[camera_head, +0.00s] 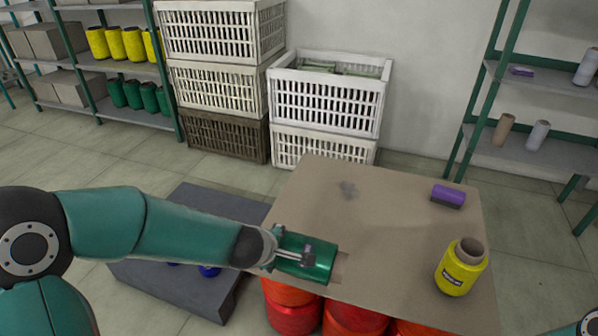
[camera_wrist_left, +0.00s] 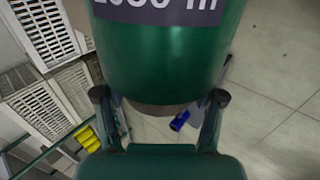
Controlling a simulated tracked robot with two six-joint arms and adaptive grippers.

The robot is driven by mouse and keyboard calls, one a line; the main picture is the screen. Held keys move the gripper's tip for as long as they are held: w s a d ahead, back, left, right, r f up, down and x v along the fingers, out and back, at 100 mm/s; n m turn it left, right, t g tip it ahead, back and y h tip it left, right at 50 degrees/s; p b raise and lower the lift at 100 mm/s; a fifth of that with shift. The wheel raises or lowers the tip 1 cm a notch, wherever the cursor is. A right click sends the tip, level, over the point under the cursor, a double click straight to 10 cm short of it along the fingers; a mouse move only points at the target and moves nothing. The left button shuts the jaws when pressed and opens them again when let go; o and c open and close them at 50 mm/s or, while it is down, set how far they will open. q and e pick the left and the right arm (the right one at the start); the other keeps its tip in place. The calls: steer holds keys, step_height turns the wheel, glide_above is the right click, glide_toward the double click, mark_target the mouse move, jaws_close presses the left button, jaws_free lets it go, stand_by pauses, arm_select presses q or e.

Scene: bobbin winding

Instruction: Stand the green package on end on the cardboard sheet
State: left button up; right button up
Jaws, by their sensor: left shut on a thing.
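The green package (camera_head: 306,257) is a shiny cylinder, lying roughly sideways in the head view at the front left edge of the cardboard sheet (camera_head: 375,215). My left gripper (camera_head: 292,256) is shut on it, with fingers on either side. In the left wrist view the green package (camera_wrist_left: 170,55) fills the upper middle, with part of a grey label showing. I cannot tell whether the package touches the sheet. My right gripper is not in view.
Red packages (camera_head: 292,308) are under the sheet. A dark grey platform (camera_head: 215,205) is left, white crates (camera_head: 330,100) behind. The sheet's middle is clear.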

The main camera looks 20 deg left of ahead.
arm_select(q)
steer(key=w+r+m+t+y+b, duration=0.1)
steer(key=w+r+m+t+y, duration=0.5)
steer(key=w+r+m+t, duration=0.6)
step_height(320, 180, down, 7)
steer(key=w+m+g+b, duration=0.1)
steer(key=w+g+b, duration=0.1)
steer(key=b, duration=0.2)
steer(key=shift+w+d+f+m+g, duration=0.2)
steer(key=shift+d+m+g, duration=0.1)
steer(key=shift+d, duration=0.15)
steer(key=shift+s+b, duration=0.1)
steer(key=shift+b, duration=0.2)
steer(key=shift+f+b, duration=2.25)
steer(key=shift+f, duration=0.15)
